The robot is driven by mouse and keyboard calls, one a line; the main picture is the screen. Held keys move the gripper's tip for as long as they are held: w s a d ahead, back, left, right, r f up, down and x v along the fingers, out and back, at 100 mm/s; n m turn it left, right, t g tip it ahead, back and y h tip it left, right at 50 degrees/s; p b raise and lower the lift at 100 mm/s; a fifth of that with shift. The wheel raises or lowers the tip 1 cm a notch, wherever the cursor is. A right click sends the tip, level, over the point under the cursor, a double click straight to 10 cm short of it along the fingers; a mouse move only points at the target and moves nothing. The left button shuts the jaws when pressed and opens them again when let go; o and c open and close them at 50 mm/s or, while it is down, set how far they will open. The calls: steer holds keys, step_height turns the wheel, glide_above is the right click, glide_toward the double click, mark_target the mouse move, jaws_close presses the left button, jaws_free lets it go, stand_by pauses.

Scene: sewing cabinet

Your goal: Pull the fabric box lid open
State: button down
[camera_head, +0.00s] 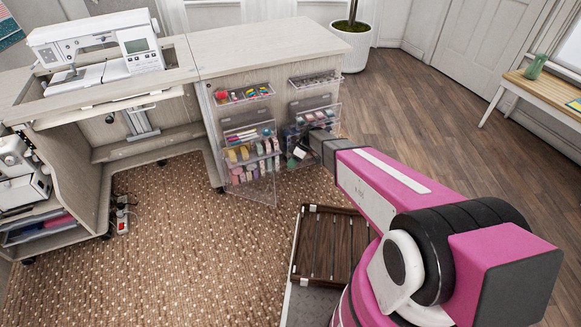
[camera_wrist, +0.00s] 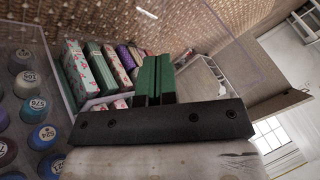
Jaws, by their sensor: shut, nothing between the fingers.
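The fabric box (camera_wrist: 70,84) is a clear box holding several folded, patterned fabrics (camera_wrist: 103,67) in the wrist view. In the head view it hangs low on the right part of the cabinet front, largely hidden by my arm. A clear panel (camera_wrist: 215,42), seemingly its lid, slants across the upper wrist view; how far it stands open I cannot tell. My gripper (camera_wrist: 154,80) is shut and empty, with its green and black fingers together beside the fabrics. In the head view my gripper (camera_head: 299,152) is at the box. Whether it touches the lid is unclear.
Thread spools (camera_wrist: 37,105) stand in a clear holder at the left of the wrist view. In the head view, another clear bin (camera_head: 250,165) is to the left, and a slatted wooden piece (camera_head: 331,245) lies below. The patterned carpet (camera_head: 180,240) is mostly clear.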

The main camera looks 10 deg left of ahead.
steer(key=x, duration=0.8)
